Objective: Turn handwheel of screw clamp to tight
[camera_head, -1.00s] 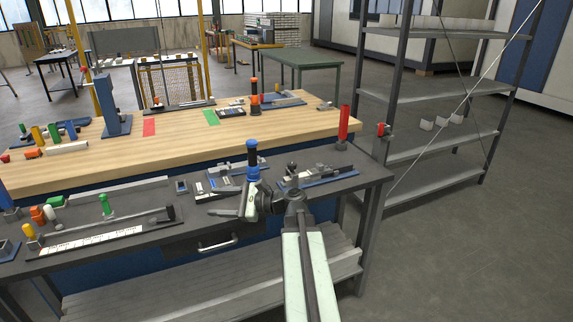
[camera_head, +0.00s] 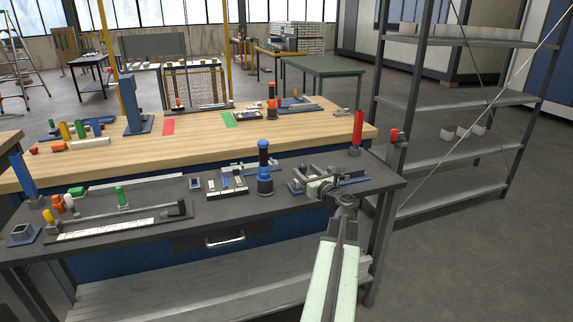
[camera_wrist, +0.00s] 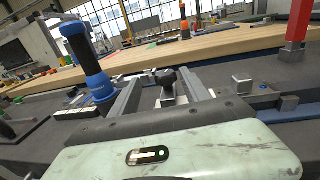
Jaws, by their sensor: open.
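The screw clamp sits on a blue plate (camera_head: 297,188) near the right end of the dark bench. In the head view my gripper hides most of it. In the wrist view a black handwheel (camera_wrist: 167,77) stands ahead of the palm, between the two grey fingers as seen. My gripper (camera_head: 323,184) is open and low over the clamp, with nothing held. Whether the fingers reach around the handwheel or stop short of it, I cannot tell. The wheel's turned position cannot be read.
A blue and black upright cylinder (camera_head: 264,168) stands just left of the clamp; it also shows in the wrist view (camera_wrist: 85,60). A red post (camera_head: 357,131) stands behind to the right. A metal shelf (camera_head: 450,150) stands to the right of the bench.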

